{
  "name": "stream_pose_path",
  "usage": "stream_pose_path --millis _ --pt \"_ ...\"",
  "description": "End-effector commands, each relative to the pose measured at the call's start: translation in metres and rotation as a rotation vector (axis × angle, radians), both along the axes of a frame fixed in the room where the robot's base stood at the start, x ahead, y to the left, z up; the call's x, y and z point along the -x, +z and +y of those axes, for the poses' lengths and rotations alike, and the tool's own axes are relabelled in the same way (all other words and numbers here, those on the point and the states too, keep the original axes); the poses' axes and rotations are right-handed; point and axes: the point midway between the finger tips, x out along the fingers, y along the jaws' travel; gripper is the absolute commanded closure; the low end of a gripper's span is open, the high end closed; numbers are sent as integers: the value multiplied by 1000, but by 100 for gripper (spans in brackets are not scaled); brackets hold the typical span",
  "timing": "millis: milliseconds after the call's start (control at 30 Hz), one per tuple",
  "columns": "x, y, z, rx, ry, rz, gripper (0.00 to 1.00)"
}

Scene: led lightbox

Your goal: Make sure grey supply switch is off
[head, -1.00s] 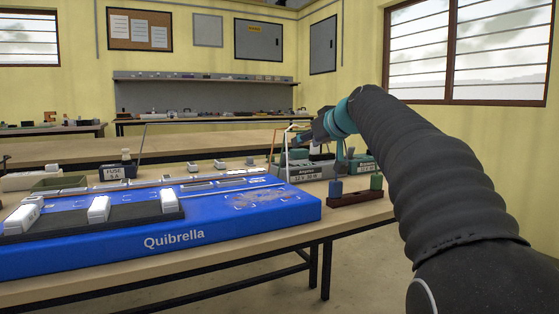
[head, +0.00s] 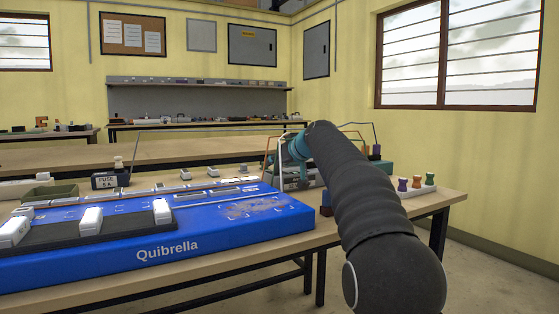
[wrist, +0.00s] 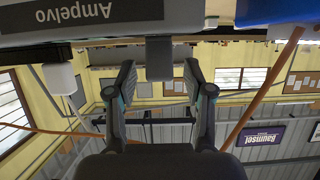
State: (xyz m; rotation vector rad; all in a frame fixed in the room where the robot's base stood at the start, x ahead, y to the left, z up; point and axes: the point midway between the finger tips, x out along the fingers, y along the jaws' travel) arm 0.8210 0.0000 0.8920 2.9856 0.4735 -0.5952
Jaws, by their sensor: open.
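The grey supply (head: 287,184) stands on the bench behind the right end of the blue Quibrella board, partly hidden by my arm. In the wrist view its grey body, with a dark Ampelvo label (wrist: 92,14), fills the upper left. A dark grey block (wrist: 159,58) juts from its edge between my fingers; I cannot tell whether it is the switch, nor its on or off position. My gripper (wrist: 159,80) is open, a finger on each side of that block, with gaps showing. In the head view my fingers are hidden.
The blue Quibrella board (head: 240,235) fills the left front of the bench. A white holder with coloured pegs (head: 416,182) stands right of my arm. Thin wires arch around the supply. A fuse box (head: 110,180) stands behind the board.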

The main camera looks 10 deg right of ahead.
Motion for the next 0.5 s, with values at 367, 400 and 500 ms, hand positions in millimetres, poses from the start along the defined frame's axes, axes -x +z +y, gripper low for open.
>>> stream_pose_path --millis 367,400,500 --pt "-4 -1 1 1 -1 -1 48" --pt "-4 -1 1 1 -1 -1 58" --pt "-4 -2 1 1 -1 -1 83"
